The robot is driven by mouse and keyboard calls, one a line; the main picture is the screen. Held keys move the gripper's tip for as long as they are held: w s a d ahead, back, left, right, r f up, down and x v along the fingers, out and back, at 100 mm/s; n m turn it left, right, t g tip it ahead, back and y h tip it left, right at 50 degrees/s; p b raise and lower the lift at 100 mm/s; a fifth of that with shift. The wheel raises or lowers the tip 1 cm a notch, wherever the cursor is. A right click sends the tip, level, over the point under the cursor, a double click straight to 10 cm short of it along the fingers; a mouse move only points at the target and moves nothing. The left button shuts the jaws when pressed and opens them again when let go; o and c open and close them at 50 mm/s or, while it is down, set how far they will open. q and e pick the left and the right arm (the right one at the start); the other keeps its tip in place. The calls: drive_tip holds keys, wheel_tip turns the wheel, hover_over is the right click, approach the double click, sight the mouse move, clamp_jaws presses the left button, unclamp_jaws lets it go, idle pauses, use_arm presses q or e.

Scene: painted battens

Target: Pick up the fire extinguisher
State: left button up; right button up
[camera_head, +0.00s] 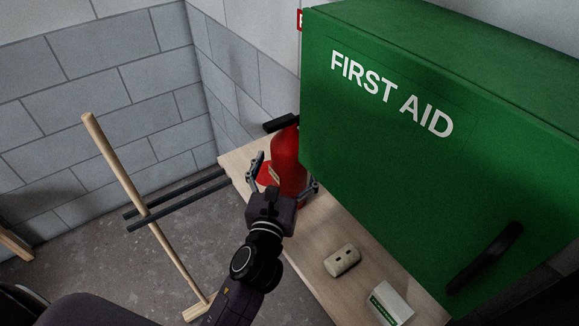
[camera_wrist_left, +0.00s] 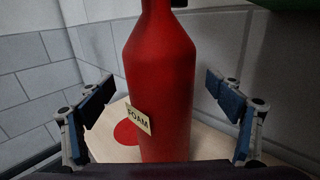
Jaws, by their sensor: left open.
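A red fire extinguisher (camera_head: 287,163) with a black top stands upright on a light wooden shelf (camera_head: 315,240), beside the green first aid cabinet. In the left wrist view the extinguisher (camera_wrist_left: 162,80) fills the middle, with a small FOAM tag on it. My left gripper (camera_head: 284,180) is open, with one finger on each side of the extinguisher. In the left wrist view both fingers of the left gripper (camera_wrist_left: 163,105) stand apart from the red body, with gaps on both sides. My right gripper is not in view.
The green first aid cabinet (camera_head: 400,150) rises close on the right. A beige block (camera_head: 342,261) and a white and green box (camera_head: 390,303) lie on the shelf's near part. A wooden pole (camera_head: 130,185) with dark bars stands on the floor at left. Grey block walls close the back.

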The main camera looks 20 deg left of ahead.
use_arm(q)
drive_tip(key=shift+w+a+f, duration=0.1)
drive_tip(key=shift+w, duration=1.3)
drive_tip(key=shift+s, duration=0.1)
drive_tip(key=c, duration=2.2)
drive_tip(key=shift+r, duration=0.3)
